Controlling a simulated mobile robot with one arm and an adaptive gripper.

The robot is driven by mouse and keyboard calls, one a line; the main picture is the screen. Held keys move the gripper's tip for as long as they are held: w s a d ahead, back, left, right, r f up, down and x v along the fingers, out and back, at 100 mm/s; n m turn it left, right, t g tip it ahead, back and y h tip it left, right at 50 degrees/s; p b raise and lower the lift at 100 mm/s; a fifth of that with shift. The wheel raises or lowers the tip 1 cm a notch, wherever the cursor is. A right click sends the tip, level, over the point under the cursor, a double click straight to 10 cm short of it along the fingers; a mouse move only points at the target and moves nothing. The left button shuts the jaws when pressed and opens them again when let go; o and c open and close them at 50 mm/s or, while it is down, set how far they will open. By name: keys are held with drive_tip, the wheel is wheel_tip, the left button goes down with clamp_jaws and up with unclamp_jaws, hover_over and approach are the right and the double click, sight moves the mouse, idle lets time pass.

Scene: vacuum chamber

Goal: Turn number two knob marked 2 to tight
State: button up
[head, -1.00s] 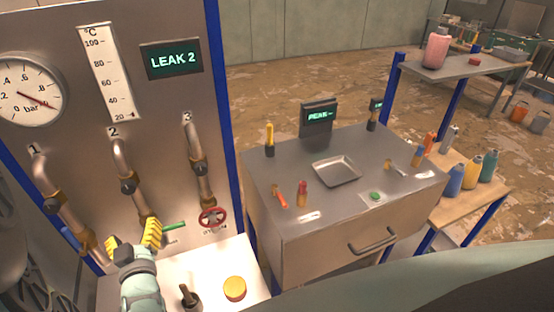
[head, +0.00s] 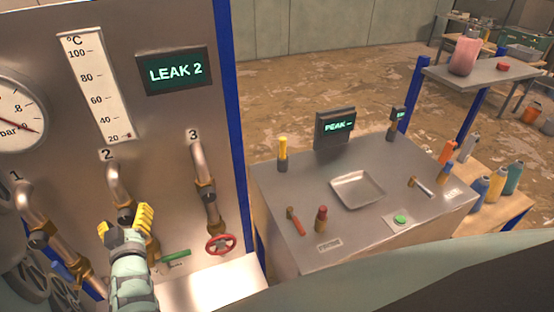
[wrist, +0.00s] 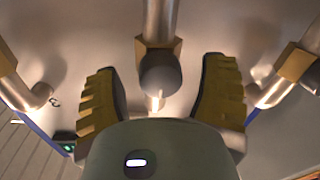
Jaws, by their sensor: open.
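Pipe 2 (head: 117,180), below the number 2 label on the metal panel, carries a dark round knob (head: 124,197) on a brass fitting. My gripper (head: 125,224), with yellow ridged fingers, is open just below that knob in the head view. In the wrist view, a dark round knob (wrist: 160,72) on a brass fitting lies between the two spread fingers, with a gap on each side. I cannot tell how deep it sits between them. The lower part of pipe 2 is partly hidden by my gripper. The panel display (head: 175,71) reads "LEAK 2".
Pipe 1 (head: 40,215) and pipe 3 (head: 200,170) flank pipe 2. A green handle (head: 175,257) and a red handwheel (head: 220,244) sit low to the right. A white surface (head: 215,290) lies below, and a metal cabinet (head: 285,190) with tools stands at right.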

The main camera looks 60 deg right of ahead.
idle(0.3)
drive_tip(key=shift+f, duration=0.1)
drive_tip(key=c, duration=1.2)
